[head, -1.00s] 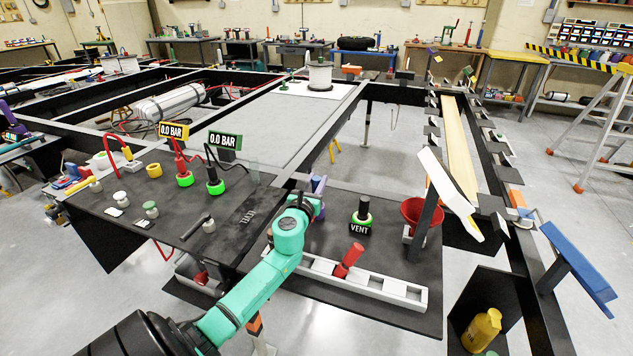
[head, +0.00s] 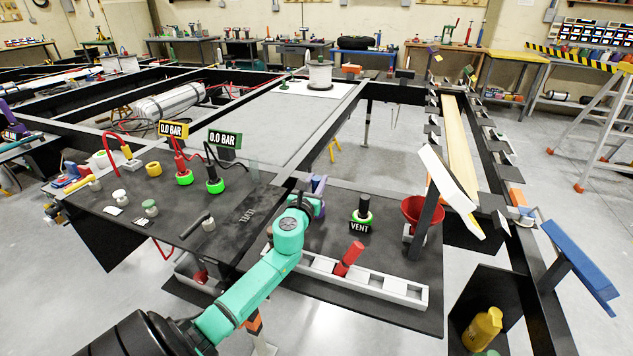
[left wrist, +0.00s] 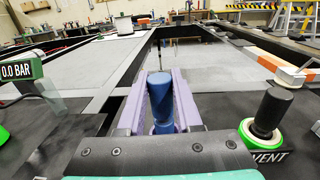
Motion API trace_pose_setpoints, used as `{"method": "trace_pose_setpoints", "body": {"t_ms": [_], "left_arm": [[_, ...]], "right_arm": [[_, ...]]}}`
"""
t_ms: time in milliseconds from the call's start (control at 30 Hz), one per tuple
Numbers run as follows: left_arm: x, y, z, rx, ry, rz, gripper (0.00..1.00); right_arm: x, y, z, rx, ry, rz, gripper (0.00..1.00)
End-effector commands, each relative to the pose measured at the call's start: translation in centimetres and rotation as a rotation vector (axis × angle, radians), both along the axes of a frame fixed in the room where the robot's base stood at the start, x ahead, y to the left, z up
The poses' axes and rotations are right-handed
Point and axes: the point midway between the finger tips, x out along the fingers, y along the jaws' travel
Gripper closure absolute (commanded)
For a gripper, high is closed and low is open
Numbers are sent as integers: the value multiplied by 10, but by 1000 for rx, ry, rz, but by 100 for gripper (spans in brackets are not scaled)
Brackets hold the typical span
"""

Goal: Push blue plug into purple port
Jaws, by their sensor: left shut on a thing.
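My left gripper (head: 315,190) is over the dark panel in the head view, left of the VENT fitting. In the left wrist view its two lavender fingers (left wrist: 158,82) are shut on the blue plug (left wrist: 160,95), a blue cylinder standing nearly upright between them. A bluish-purple rim shows around the plug's lower end; I cannot tell whether it is the purple port or how far the plug sits in it. In the head view my gripper hides most of the plug. My right gripper is not in view.
The VENT fitting (head: 363,208), black with a green ring, stands right of my gripper. A grey slotted rail (head: 380,286) holding a red plug (head: 349,258) lies in front. A red funnel (head: 423,211) is farther right. Two gauges reading 0.0 BAR stand to the left.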

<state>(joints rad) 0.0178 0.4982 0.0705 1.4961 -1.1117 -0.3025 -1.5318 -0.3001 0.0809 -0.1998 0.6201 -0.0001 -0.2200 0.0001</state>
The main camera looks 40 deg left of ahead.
Motion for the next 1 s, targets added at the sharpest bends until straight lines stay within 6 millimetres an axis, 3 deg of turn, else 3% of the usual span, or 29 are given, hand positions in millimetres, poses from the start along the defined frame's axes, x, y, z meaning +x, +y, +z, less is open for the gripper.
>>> {"method": "trace_pose_setpoints", "body": {"t_ms": [233,267,333,367,733,867,1000], "left_arm": [[0,0,-8,1,0,0,100],[0,0,-7,1,0,0,63],[0,0,-7,1,1,0,36],[0,0,-7,1,1,0,32],[0,0,-3,-1,4,0,32],[0,-1,19,3,2,-2,32],[0,0,53,4,0,-1,32]], "right_arm": [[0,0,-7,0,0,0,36],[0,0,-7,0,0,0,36],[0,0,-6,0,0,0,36],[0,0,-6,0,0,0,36],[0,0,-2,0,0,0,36],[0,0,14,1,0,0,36],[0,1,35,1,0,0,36]]}}
